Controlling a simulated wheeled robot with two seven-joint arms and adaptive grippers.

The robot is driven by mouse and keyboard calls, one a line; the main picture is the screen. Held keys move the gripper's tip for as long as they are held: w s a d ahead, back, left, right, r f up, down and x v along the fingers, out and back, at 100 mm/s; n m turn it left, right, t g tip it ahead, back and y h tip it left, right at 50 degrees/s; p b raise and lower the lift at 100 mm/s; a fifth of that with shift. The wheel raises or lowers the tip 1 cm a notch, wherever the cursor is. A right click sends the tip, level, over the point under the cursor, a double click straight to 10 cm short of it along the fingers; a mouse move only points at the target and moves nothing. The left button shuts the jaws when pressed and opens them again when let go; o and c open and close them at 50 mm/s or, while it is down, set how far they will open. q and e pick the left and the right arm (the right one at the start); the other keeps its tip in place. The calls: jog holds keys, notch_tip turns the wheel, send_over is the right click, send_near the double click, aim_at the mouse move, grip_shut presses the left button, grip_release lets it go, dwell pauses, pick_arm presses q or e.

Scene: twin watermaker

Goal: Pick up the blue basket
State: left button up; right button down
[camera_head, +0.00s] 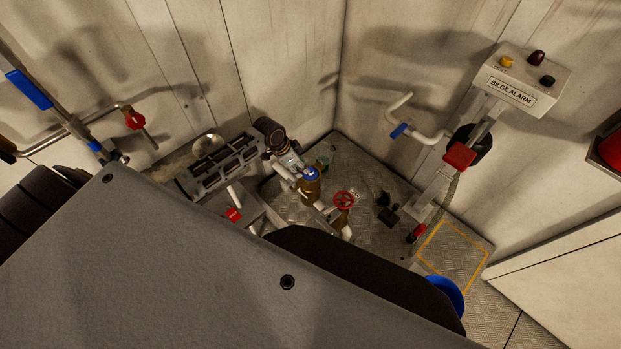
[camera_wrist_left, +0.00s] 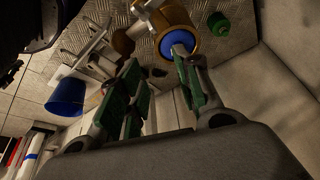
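The blue basket (camera_head: 445,295) shows only in part in the head view, at the lower right, on the floor beside a yellow-outlined plate. A large grey and black body of mine covers the rest of it. In the left wrist view a blue tub-like thing (camera_wrist_left: 67,97), which looks like the same basket, stands at the left. My left gripper (camera_wrist_left: 157,62) has its two green-padded fingers apart with nothing held between them. They point at a brown canister with a blue cap (camera_wrist_left: 178,42), not at the basket. I cannot make out this gripper in the head view. My right gripper does not show.
The brown canister (camera_head: 311,185) and a red valve wheel (camera_head: 343,200) stand among pipes in the corner. A bilge alarm box (camera_head: 515,80) on a post stands behind the basket. Light walls close in the corner. Some floor around the yellow outline (camera_head: 452,255) is clear.

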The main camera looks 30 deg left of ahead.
pick_arm(q)
jog(key=shift+m+h, duration=0.3)
jog(key=shift+m, duration=0.1)
jog(key=r, duration=0.1)
jog(key=w+a+r, duration=0.2)
jog(key=r, duration=0.1)
jog(key=shift+w+a, duration=0.15)
jog(key=shift+w, duration=0.1)
send_over(310, 169)
jog(key=s+a, duration=0.2)
jog(key=f, duration=0.7)
jog(key=shift+w+d+f+b, duration=0.1)
jog(key=shift+w+d+b, duration=0.1)
jog(key=shift+b, duration=0.2)
jog(key=shift+w+d+f, duration=0.1)
jog(key=shift+f, duration=0.25)
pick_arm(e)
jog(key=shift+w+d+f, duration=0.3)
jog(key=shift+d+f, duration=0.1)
pick_arm(q)
jog(key=shift+f, duration=0.1)
jog(key=shift+x, duration=2.05)
jog(key=shift+f+b, duration=0.3)
jog(key=shift+f, duration=0.15)
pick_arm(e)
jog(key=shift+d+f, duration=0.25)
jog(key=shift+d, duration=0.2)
